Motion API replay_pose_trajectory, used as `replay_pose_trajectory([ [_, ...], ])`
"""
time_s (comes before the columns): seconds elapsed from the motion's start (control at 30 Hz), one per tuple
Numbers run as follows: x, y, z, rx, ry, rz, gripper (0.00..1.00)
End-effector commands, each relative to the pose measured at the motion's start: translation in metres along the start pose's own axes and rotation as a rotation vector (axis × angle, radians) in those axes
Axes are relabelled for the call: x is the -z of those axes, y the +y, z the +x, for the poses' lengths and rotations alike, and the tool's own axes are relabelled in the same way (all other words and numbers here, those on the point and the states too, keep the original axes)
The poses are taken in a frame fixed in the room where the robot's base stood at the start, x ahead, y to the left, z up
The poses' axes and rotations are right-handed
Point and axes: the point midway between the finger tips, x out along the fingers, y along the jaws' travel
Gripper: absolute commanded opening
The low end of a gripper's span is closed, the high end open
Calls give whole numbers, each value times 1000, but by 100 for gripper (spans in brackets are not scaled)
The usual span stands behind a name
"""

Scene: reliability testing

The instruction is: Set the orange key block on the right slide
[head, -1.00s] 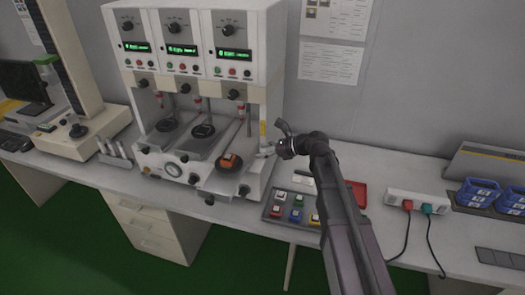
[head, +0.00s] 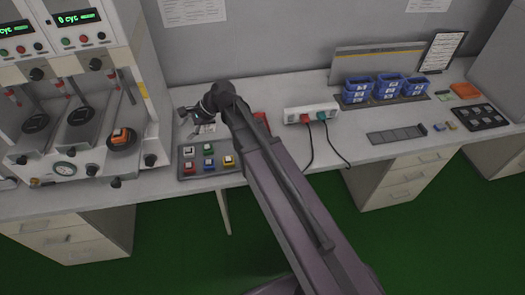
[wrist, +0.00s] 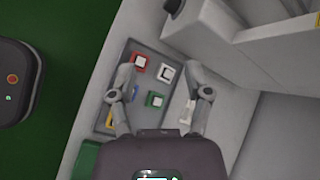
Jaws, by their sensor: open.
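The orange key block (head: 120,135) with a pale top sits on the round black pad of the right slide (head: 124,147), at the front right of the test machine. It appears to rest level there, apart from my gripper. My gripper (head: 190,113) is to the right of the machine, above the bench near the tray of key blocks. In the wrist view my gripper (wrist: 160,85) has its two fingers spread with nothing held, and the tray lies beyond them. The orange block is not visible in the wrist view.
A grey tray (head: 222,176) holds several coloured key blocks below my gripper. A red tray (head: 261,124) is partly behind my arm. A power strip (head: 310,114) with cables and blue bins (head: 388,86) stand further right. The machine (head: 75,52) blocks the left.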

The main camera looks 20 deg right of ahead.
Motion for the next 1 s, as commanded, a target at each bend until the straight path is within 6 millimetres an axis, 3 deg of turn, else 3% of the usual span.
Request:
replay_pose_trajectory([
  [0.03, 8, 17, -8, -28, 43, -71, 64],
  [0.3, 58, 91, -48, -257, 242, -483, 64],
  [0.6, 98, 166, -103, -592, 334, -852, 64],
  [0.8, 108, 191, -124, -730, 333, -970, 64],
  [1.0, 111, 195, -128, -761, 329, -996, 64],
])
